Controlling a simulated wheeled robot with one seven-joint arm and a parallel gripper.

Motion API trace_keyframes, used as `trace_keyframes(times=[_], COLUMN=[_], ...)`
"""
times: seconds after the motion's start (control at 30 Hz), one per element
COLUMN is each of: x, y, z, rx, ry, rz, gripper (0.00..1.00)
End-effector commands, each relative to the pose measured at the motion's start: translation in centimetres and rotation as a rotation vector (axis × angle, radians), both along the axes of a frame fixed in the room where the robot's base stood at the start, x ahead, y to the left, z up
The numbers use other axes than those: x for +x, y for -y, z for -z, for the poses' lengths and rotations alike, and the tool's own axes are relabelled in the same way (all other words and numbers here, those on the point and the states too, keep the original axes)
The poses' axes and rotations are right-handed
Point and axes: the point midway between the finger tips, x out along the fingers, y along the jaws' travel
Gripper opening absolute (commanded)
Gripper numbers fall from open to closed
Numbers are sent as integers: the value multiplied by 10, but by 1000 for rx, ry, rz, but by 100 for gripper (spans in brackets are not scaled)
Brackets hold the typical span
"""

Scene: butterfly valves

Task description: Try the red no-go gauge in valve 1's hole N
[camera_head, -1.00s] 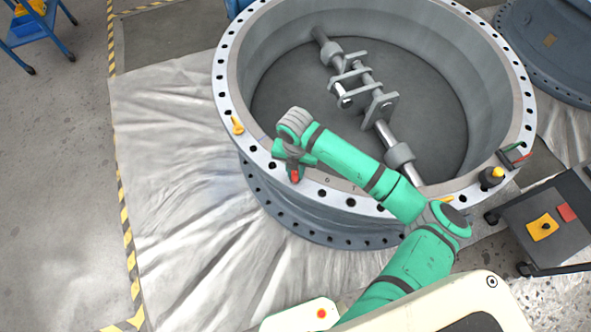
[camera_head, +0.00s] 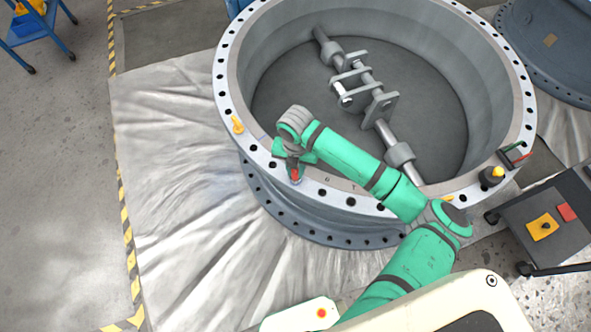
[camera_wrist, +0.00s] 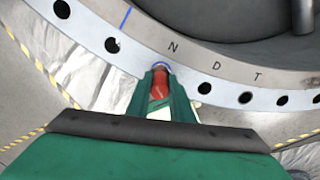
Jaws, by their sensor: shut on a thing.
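Valve 1 is the big grey ring (camera_head: 228,95) with a pale drilled flange. In the wrist view, the letters N (camera_wrist: 172,47), D (camera_wrist: 216,65) and T (camera_wrist: 257,77) mark the flange beside its holes. My gripper (camera_wrist: 160,88) is shut on the red no-go gauge (camera_wrist: 160,78). The gauge also shows in the head view (camera_head: 295,174), at the near-left flange. Its far end is at the hole position beside N and covers that hole, with a blue ring around it. I cannot tell whether the tip is inside the hole or only on its rim.
A yellow piece (camera_head: 237,124) sits on the flange to the left. A dark cart (camera_head: 550,248) stands at right. A shaft (camera_head: 385,133) crosses the bore.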

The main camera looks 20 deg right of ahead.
Motion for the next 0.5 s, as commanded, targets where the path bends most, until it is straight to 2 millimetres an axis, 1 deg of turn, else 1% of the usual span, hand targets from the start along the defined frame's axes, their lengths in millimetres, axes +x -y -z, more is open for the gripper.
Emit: trace_keyframes(times=[0.5], x=[0], y=[0], z=[-28], rx=[-2], ry=[0], rz=[-2], gripper=[0])
